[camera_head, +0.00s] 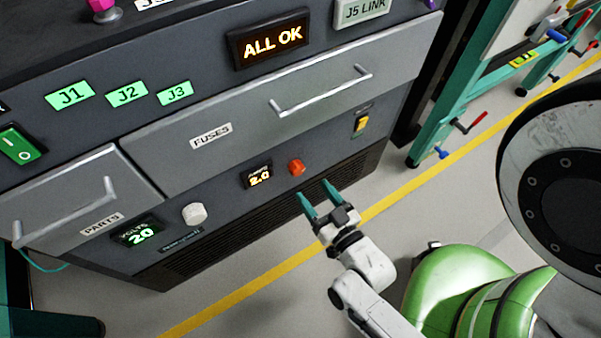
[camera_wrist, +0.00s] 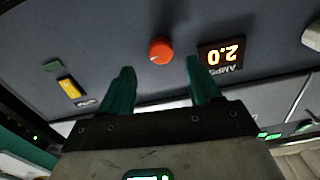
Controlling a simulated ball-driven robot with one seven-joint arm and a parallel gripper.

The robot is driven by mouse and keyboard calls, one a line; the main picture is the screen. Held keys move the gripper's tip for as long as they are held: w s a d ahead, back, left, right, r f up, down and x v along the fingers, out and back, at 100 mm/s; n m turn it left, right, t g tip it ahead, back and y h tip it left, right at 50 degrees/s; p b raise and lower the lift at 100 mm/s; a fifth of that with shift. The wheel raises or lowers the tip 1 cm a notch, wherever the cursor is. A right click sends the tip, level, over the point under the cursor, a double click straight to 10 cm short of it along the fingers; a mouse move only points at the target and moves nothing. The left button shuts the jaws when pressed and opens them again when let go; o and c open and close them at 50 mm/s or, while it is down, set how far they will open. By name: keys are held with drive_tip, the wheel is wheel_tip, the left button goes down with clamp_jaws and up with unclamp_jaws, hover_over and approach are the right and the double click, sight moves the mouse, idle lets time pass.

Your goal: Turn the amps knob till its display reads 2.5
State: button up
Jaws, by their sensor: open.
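The amps knob is a small orange-red knob (camera_head: 297,168) low on the dark cabinet front; it also shows in the wrist view (camera_wrist: 161,50), with a pale mark on its face. The amps display (camera_head: 257,175) beside it glows orange and reads 2.0; it appears upside down in the wrist view (camera_wrist: 222,55). My gripper (camera_head: 317,194) has teal fingers, spread open and empty, just below and right of the knob in the head view. In the wrist view the knob appears between and beyond the fingertips (camera_wrist: 160,78), apart from them.
A white knob (camera_head: 194,214) and a green volts display (camera_head: 139,232) reading 20 sit to the left. Drawers with bar handles labelled FUSES (camera_head: 211,136) and PARTS (camera_head: 100,224) are above and left. A yellow switch (camera_head: 361,124) is to the right. A vent grille lies below.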

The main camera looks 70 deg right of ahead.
sight(299, 174)
drive_tip(key=b+x, duration=0.1)
drive_tip(key=x, duration=0.6)
drive_tip(key=shift+w+d, duration=0.1)
drive_tip(key=shift+w, duration=0.05)
drive_tip(key=c, duration=1)
drive_tip(key=shift+r+m+p, duration=0.15)
drive_tip(key=shift+m+p, duration=0.6)
drive_tip(key=shift+m, duration=0.15)
drive_tip(key=shift+f+m, duration=0.2)
drive_tip(key=shift+m, duration=0.5)
drive_tip(key=o, duration=1)
